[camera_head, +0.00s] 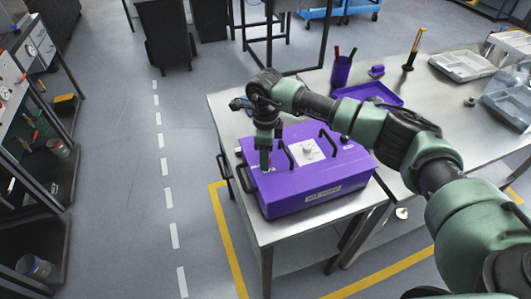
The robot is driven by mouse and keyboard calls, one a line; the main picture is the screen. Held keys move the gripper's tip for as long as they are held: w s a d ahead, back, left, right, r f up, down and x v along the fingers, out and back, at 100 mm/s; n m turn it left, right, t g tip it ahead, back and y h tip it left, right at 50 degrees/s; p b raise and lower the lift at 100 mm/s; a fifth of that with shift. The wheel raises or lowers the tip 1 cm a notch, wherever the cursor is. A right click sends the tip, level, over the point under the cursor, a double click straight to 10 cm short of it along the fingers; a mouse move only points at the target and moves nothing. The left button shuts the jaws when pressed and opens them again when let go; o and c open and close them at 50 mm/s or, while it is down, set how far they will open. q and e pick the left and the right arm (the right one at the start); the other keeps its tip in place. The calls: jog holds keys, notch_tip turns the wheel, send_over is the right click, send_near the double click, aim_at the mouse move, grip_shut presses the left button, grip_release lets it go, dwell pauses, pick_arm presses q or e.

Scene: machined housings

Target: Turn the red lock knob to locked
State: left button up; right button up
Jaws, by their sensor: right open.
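A purple housing (312,192) with black handles and a white panel on its top stands at the left end of the metal table. My right gripper (266,167) points down at the left part of the housing's top, with its jaws open. A small bit of red, likely the red lock knob (270,157), shows right at the fingertips. It is mostly hidden by the gripper, so I cannot tell which way it is turned or whether the fingers touch it. My left gripper is not in view.
A pale round knob (307,149) sits on the white panel, with a black handle beside it. Behind the housing are a purple cup (341,72) with pens and a purple tray (370,93). Clear bins (508,100) stand at the right. The floor left of the table is free.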

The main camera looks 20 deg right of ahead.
jog(key=shift+c, duration=1.2)
jog(key=c, duration=0.5)
grip_shut()
jog(key=m+b, duration=0.1)
jog(key=m, duration=0.1)
jog(key=m+b, duration=0.1)
jog(key=b, duration=0.1)
jog(key=shift+f+m, duration=0.2)
jog(key=shift+m, duration=0.2)
jog(key=m+b, duration=0.2)
jog(key=m, duration=0.2)
jog(key=shift+b, duration=0.4)
jog(key=m+b, duration=0.2)
jog(key=m, duration=0.3)
jog(key=shift+r+m, duration=0.1)
jog(key=shift+m, duration=0.3)
pick_arm(q)
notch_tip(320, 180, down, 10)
jog(key=b, duration=0.1)
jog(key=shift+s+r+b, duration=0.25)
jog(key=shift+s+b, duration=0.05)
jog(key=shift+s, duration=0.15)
pick_arm(e)
jog(key=m, duration=0.4)
jog(key=shift+d, duration=0.1)
jog(key=shift+r+m, duration=0.1)
jog(key=shift+m, duration=0.2)
